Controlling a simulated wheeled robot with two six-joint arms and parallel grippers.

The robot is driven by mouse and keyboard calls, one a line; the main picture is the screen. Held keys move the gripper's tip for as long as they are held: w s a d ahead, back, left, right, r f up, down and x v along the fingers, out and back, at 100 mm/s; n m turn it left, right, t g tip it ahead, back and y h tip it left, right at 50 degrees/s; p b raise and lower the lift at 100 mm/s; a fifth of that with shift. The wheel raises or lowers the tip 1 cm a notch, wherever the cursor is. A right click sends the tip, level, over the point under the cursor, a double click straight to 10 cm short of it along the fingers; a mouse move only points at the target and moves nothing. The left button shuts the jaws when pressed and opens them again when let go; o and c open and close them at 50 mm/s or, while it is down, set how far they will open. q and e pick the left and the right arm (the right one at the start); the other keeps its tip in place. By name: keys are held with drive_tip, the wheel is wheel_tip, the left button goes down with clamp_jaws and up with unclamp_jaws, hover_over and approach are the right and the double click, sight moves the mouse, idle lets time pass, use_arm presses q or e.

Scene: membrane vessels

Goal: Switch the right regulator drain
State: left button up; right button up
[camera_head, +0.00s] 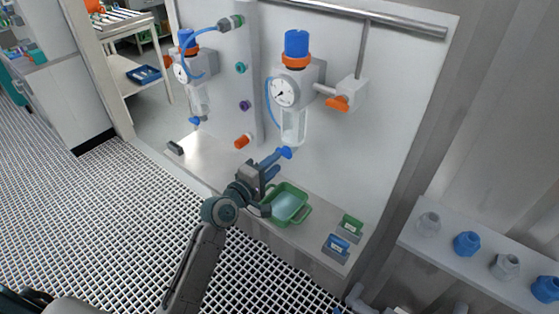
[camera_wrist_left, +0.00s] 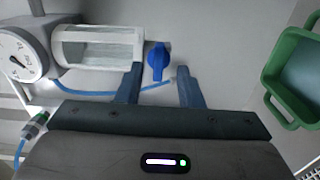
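The right regulator (camera_head: 296,82) is on the white panel, with a blue top knob, a dial gauge and a clear bowl (camera_head: 293,126). Its blue drain knob (camera_head: 286,152) is at the bowl's lower end. In the left wrist view the bowl (camera_wrist_left: 98,46) lies sideways and the drain knob (camera_wrist_left: 158,58) shows beyond its end. My left gripper (camera_head: 277,163) is open just below the drain. In the wrist view its fingertips (camera_wrist_left: 159,72) stand apart, one on each side of the knob's lower part, with gaps visible; contact is not apparent. My right gripper is not in view.
A green tray (camera_head: 305,211) sits on the ledge below, close to my left gripper. Small green (camera_head: 351,225) and blue (camera_head: 337,245) boxes stand right of it. A second regulator (camera_head: 193,65) hangs at left. An orange-handled valve (camera_head: 341,102) is right of the regulator.

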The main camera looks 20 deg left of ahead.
use_arm(q)
drive_tip(key=v, duration=0.7)
drive_tip(key=shift+s+b, duration=0.2)
drive_tip(key=shift+b, duration=0.15)
